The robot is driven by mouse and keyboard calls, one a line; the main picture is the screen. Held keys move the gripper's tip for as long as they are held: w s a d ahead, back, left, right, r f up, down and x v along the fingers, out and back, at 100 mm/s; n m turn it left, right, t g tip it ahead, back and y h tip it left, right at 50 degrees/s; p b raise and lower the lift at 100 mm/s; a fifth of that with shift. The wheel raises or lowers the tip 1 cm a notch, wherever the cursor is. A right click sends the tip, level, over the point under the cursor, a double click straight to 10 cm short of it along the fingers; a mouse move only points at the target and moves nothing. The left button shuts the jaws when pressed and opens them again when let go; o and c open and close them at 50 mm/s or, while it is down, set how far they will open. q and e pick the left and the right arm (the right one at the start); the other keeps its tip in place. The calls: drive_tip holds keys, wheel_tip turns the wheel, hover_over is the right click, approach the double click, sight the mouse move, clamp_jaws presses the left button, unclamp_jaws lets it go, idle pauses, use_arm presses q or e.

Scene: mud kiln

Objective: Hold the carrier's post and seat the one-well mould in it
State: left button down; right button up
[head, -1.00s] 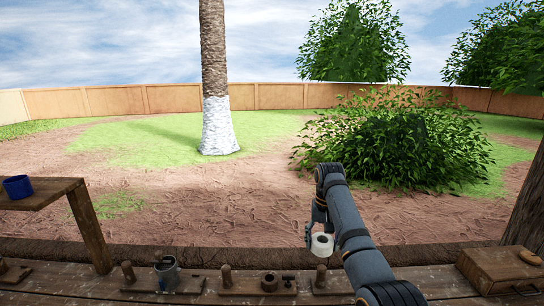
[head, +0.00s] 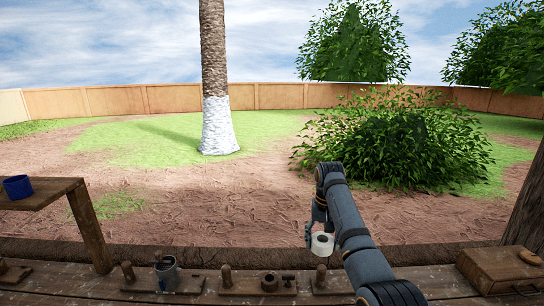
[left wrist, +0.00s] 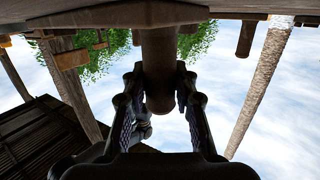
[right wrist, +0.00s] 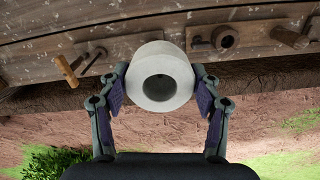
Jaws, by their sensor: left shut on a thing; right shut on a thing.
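The one-well mould (head: 322,244) is a short white cylinder with a single round hole. My right gripper (head: 318,222) is shut on it and holds it in the air beyond the bench's far edge. In the right wrist view the mould (right wrist: 160,60) sits between both fingers with its hole facing the camera. My left gripper (left wrist: 160,98) is shut on a thick brown round post (left wrist: 159,65) in the left wrist view. That post joins a wooden board (left wrist: 150,15). My left gripper is not in the head view, so I cannot tell which bench post it holds.
The bench (head: 100,290) bears several wooden carriers with posts. One holds a grey cup (head: 167,272), another a dark brown ring (head: 269,282). A post (head: 321,276) stands right of the ring. A wooden box (head: 500,268) is at right, a raised shelf (head: 45,193) with a blue cup (head: 18,187) at left.

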sight(323, 239)
drive_tip(key=shift+r, duration=1.95)
use_arm(q)
drive_tip(key=c, duration=1)
unclamp_jaws()
